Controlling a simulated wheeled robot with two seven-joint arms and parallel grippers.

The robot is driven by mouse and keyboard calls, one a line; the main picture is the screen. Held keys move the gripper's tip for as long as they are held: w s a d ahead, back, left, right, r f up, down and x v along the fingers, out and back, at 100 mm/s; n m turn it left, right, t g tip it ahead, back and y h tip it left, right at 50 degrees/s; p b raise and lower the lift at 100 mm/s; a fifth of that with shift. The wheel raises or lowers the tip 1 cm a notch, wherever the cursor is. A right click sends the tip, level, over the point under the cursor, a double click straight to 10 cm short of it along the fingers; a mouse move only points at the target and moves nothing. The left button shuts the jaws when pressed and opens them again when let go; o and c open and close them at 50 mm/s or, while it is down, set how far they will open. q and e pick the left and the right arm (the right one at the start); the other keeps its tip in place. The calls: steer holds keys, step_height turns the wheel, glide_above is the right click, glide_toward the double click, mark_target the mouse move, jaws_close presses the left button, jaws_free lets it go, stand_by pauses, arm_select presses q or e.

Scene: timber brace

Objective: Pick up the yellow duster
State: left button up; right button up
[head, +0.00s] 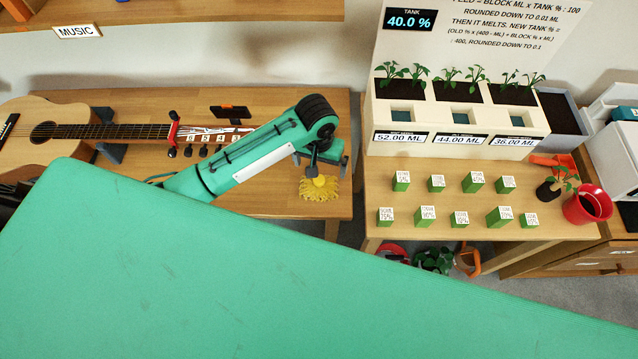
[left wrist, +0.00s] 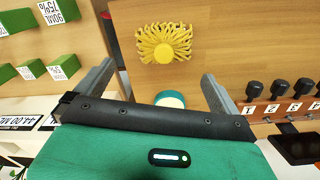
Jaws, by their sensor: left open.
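The yellow duster (head: 319,188), with a fringed, shaggy head, is near the front right edge of the wooden table that holds the guitar. In the left wrist view the duster (left wrist: 164,43) shows ahead of the fingers, roughly centred between them. A round white and teal piece (left wrist: 170,98) is nearer the palm; I cannot tell whether it belongs to the duster. My left gripper (head: 322,162) is over the duster, pointing down. Its two fingers (left wrist: 160,82) are apart, with nothing clamped between them. My right gripper is not in view.
A guitar (head: 70,130) lies on the same table (head: 270,205), left of my left arm. Right of a gap, another table (head: 400,235) bears several green labelled blocks (head: 437,184), a planter (head: 460,115) and a red pot (head: 587,205).

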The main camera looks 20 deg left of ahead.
mark_target(319, 179)
arm_select(q)
steer(key=f, duration=0.2)
steer(key=f+p, duration=0.1)
steer(key=f, duration=0.4)
steer(key=shift+w+a+f, duration=0.3)
steer(key=shift+w+f, duration=0.05)
steer(key=shift+w, duration=0.05)
steer(key=shift+f+p, duration=0.5)
steer(key=shift+p, duration=0.05)
steer(key=shift+f+p, duration=0.5)
steer(key=shift+f, duration=1.6)
steer(key=shift+w, duration=0.1)
steer(key=c, duration=0.9)
steer(key=shift+o, duration=0.2)
steer(key=shift+r, duration=0.15)
